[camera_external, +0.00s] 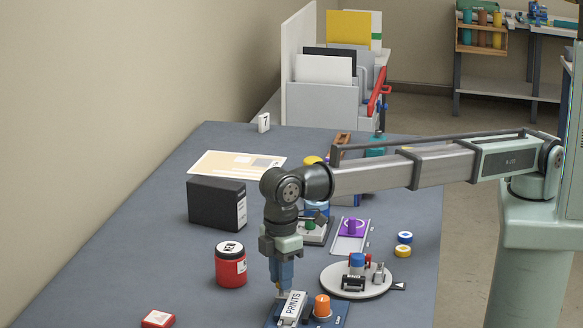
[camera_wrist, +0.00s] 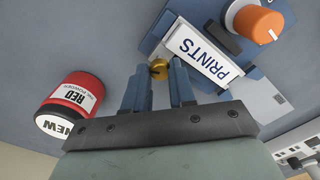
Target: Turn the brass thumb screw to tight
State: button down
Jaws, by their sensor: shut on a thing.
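The brass thumb screw (camera_wrist: 158,68) shows between my fingertips in the wrist view, at the edge of a blue fixture (camera_wrist: 155,36). My gripper (camera_external: 281,288) points straight down at the front of the table, and its jaws are shut on the screw. The fingers hide most of the screw in the outside view. A white block marked PRINTS (camera_wrist: 197,52) sits on the fixture right beside the gripper. An orange knob (camera_wrist: 258,24) stands beyond the block, and it also shows in the outside view (camera_external: 322,306). I cannot read how far the screw is turned.
A red jar (camera_external: 231,268) stands left of my gripper, with a black box (camera_external: 217,203) behind it. A round white turntable (camera_external: 336,284) carrying small parts lies to the right. A red-and-white block (camera_external: 158,319) lies front left.

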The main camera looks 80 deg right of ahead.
jog(key=shift+m, duration=2.2)
jog(key=c, duration=0.9)
grip_release()
notch_tip(320, 180, up, 14)
jog(key=shift+f, duration=0.1)
